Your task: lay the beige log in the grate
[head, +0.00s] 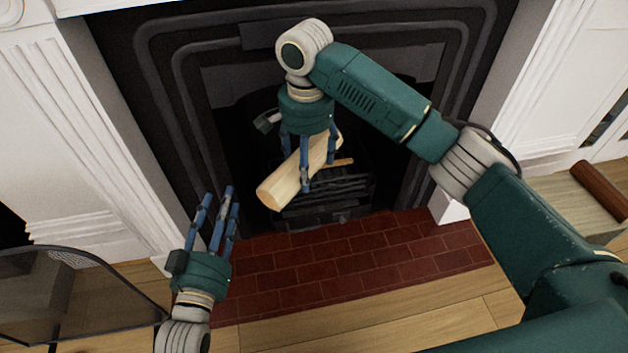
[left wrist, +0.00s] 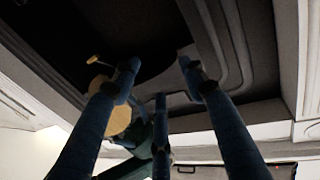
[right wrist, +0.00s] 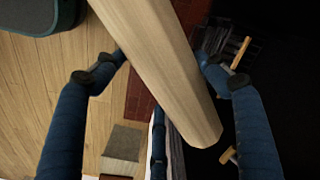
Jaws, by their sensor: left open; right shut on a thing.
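The beige log (head: 272,193) is held slanting in the fireplace opening, over the dark grate (head: 335,197). My right gripper (head: 318,178) is shut on the log from above, with fingers on either side of it. In the right wrist view the log (right wrist: 165,60) runs between the fingers (right wrist: 160,80). Whether its underside touches the grate cannot be told. My left gripper (head: 218,198) is open and empty, left of the log and above the hearth's left side. Its fingers (left wrist: 160,80) also show in the left wrist view, with the log's pale end (left wrist: 116,119) beyond.
A thin pale stick (head: 343,162) lies at the grate, partly hidden by the log. The red brick hearth (head: 370,246) is clear. A fire screen (head: 75,297) stands at the left. A dark brown log (head: 601,190) lies on a pale wooden surface at the right. White surround pillars flank the opening.

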